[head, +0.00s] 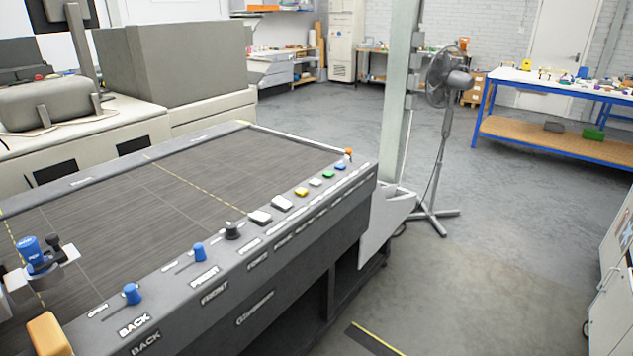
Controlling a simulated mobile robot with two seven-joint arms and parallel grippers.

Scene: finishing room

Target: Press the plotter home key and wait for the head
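The plotter (215,275) has a dark flat bed and a dark front rail carrying its controls. Two larger pale keys (260,217), a yellow key (301,192), a small white key (315,182), a green key (328,174) and a blue key (340,167) sit in a row toward the rail's far right end. Their labels are too small to read, so I cannot tell which is the home key. The plotter head (30,250), with blue and dark parts, is over the bed at the left edge, partly cut off. Neither gripper is in view.
Blue levers (131,294) marked BACK and FRONT and a black knob (232,230) stand on the rail. An orange-topped piece (348,153) is at its far corner. A pale post (398,90) and standing fan (446,80) are beyond. Open floor lies right, before a blue-legged bench (540,145).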

